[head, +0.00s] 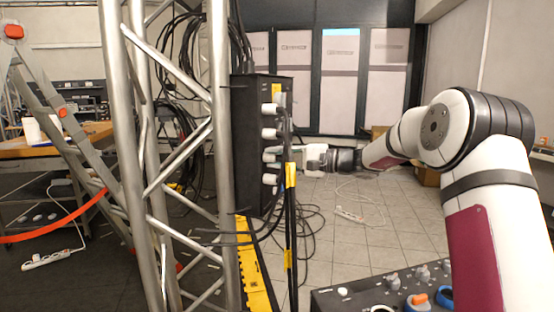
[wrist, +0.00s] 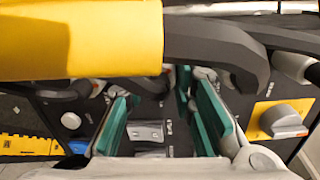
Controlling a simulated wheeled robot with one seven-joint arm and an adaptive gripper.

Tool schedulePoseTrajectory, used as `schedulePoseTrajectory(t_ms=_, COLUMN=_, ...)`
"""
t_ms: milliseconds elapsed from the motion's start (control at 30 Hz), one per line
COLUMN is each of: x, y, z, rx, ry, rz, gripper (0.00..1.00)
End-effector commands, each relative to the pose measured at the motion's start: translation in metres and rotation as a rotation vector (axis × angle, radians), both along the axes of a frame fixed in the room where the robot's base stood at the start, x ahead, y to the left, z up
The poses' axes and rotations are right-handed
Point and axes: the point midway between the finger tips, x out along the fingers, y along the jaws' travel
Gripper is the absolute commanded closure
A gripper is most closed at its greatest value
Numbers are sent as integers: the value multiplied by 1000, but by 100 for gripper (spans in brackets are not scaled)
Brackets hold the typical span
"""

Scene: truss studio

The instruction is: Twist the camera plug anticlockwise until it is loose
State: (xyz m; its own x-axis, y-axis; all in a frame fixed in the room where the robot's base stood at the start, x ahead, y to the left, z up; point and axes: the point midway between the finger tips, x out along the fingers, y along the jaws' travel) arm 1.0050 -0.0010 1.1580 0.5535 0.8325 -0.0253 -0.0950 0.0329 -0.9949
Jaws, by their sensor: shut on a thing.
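A tall black box (head: 246,150) on the truss carries a column of white plugs on its right side. My gripper (head: 290,161) reaches in from the right at the height of the lower plugs. It is shut on one of them, the camera plug (head: 270,157), though its label cannot be read. In the wrist view the green-padded fingers of my gripper (wrist: 165,110) stand either side of a grey switch-like part (wrist: 147,131) on the dark panel. The fingertips and gripped plug are largely hidden there by cables.
A yellow-wrapped cable (wrist: 80,40) and black cables cross close before the wrist camera. In the wrist view, a grey knob on a yellow plate (wrist: 281,119) sits at right. Black cables (head: 290,210) hang beside the box. A metal truss (head: 120,120) stands left.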

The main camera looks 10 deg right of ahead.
Motion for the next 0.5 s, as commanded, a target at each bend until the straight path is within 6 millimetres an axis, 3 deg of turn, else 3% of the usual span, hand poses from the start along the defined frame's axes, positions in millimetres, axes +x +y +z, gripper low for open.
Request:
schedulePoseTrajectory(t_ms=33, x=0, y=0, z=-1, rx=-2, ry=2, rz=1, gripper=100)
schedulePoseTrajectory(t_ms=67, x=0, y=0, z=-1, rx=-2, ry=2, rz=1, gripper=72)
schedulePoseTrajectory(t_ms=133, x=0, y=0, z=-1, rx=-2, ry=1, rz=1, gripper=56)
schedulePoseTrajectory(t_ms=500, x=-2, y=-3, z=0, rx=0, ry=1, rz=-1, gripper=56)
